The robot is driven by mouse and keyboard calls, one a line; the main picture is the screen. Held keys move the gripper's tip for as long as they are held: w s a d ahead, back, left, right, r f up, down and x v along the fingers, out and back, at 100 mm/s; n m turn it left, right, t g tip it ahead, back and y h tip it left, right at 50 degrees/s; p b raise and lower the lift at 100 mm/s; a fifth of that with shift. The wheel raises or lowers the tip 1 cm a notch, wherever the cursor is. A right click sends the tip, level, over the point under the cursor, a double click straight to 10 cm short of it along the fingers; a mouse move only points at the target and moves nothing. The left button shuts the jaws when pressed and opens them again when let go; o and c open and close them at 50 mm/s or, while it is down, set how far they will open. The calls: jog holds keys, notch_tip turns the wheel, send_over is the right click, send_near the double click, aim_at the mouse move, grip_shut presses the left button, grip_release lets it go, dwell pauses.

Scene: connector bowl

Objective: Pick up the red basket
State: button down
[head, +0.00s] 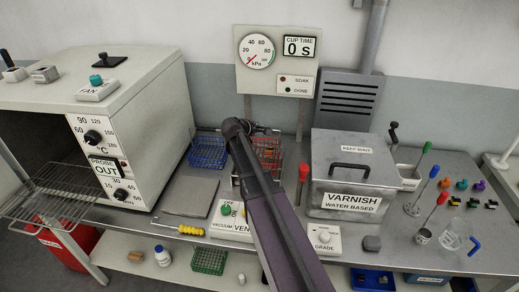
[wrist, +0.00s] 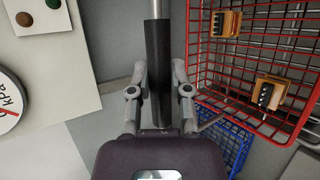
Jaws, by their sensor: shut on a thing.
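The red wire basket (head: 272,158) is on the bench's middle, partly hidden behind my arm in the head view. In the wrist view the red basket (wrist: 244,62) fills the right side, with two orange-brown connectors (wrist: 228,22) inside. My gripper (wrist: 162,72) has its fingers on both sides of a black grip (wrist: 157,45) with a metal rod running out of it, which looks like the basket's handle. In the head view my gripper (head: 262,129) is at the top of the basket. I cannot tell whether the basket's bottom touches the bench.
A blue wire basket (head: 208,152) stands just left. The lidded varnish tank (head: 350,185) stands close right. The gauge panel (head: 276,75) rises behind. An oven (head: 120,120) with a wire rack pulled out stands at the left. A flat grey plate (head: 192,196) lies in front of the blue basket.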

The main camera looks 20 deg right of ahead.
jog(key=shift+r, duration=0.1)
notch_tip(320, 180, up, 10)
jog(key=p, duration=1)
dwell(0.9)
